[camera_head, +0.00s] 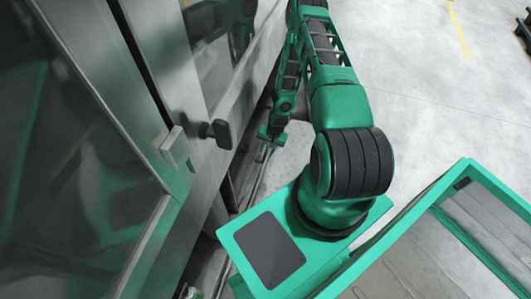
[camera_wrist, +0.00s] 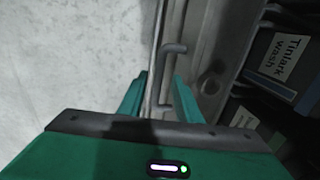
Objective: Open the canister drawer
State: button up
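In the wrist view my gripper (camera_wrist: 160,85) has its two green fingers apart, with a gap between them. A dark bar handle (camera_wrist: 174,49) with a bent end stands on a grey front panel (camera_wrist: 208,62), apparently the drawer front. The handle's lower part lies in line with the gap between the fingers; I cannot tell whether they touch it. Dark canisters with white labels, one reading "Tinlark wash" (camera_wrist: 280,57), sit behind the panel at the right. In the head view my gripper (camera_head: 271,134) is small and low beside the machine; the handle is not clear there.
The washer's metal and glass front (camera_head: 150,120) fills the left of the head view, with a dark knob (camera_head: 221,133) sticking out. A pipe or rail runs along its foot.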

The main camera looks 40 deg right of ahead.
jog(key=shift+w+a+f, duration=0.1)
jog(key=shift+w+f, duration=0.05)
jog(key=shift+f, duration=0.9)
grip_shut()
